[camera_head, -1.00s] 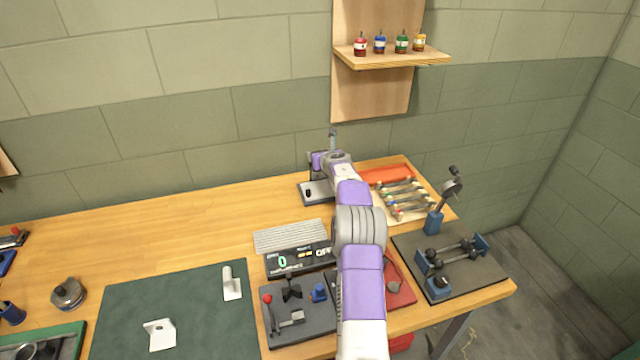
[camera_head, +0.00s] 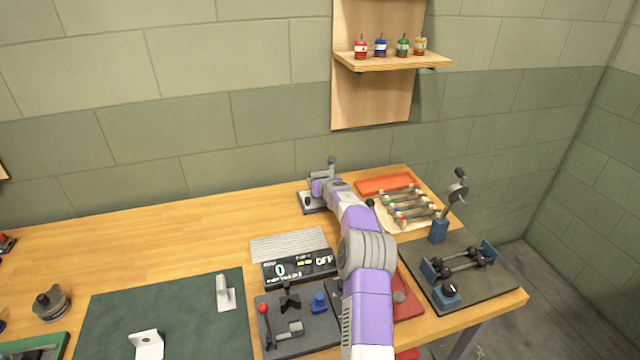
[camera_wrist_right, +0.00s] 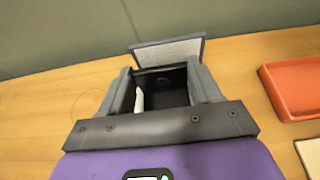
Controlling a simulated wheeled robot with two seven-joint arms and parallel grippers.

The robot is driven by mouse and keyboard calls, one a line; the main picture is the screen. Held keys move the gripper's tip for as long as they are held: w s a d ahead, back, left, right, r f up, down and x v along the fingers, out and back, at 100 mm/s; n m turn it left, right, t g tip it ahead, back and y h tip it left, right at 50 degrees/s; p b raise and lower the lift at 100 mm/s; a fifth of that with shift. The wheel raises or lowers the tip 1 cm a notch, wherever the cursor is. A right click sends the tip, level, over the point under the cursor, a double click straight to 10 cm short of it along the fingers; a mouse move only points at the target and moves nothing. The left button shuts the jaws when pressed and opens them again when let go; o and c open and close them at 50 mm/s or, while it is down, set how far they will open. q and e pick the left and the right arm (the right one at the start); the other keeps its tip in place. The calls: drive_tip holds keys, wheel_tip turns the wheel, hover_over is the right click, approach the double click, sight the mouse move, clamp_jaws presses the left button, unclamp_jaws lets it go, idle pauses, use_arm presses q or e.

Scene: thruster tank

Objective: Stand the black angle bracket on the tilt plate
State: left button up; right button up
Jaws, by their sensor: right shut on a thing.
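My right gripper (camera_head: 322,186) is at the back of the bench, low over a grey slab (camera_head: 313,206) that appears to be the tilt plate. In the right wrist view its fingers (camera_wrist_right: 160,75) are shut on a black part with a dark hollow, the black angle bracket (camera_wrist_right: 165,80). A pale plate with a dark rim (camera_wrist_right: 170,52) shows just beyond the fingertips. I cannot tell whether the bracket touches it. A small white strip shows inside the left finger. My left gripper is not in view.
An orange tray (camera_head: 384,184) and a rack of coloured rods (camera_head: 410,203) lie right of the gripper. A display box (camera_head: 300,268) stands in front. White brackets (camera_head: 225,294) lie on the green mat (camera_head: 185,310). The bench left of the slab is clear.

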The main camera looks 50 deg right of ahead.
drive_tip(key=shift+f, duration=0.2)
drive_tip(key=o, duration=1.2)
drive_tip(key=shift+c, duration=0.2)
drive_tip(key=shift+r, duration=0.1)
drive_tip(key=shift+r, duration=0.15)
drive_tip(key=b+v, duration=0.3)
drive_tip(key=shift+s+a, duration=0.1)
drive_tip(key=shift+s, duration=0.15)
drive_tip(key=b+v, duration=0.3)
drive_tip(key=v, duration=0.5)
drive_tip(key=shift+r+b, duration=0.15)
drive_tip(key=shift+b, duration=0.15)
drive_tip(key=shift+s+a, duration=0.1)
drive_tip(key=shift+a, duration=0.05)
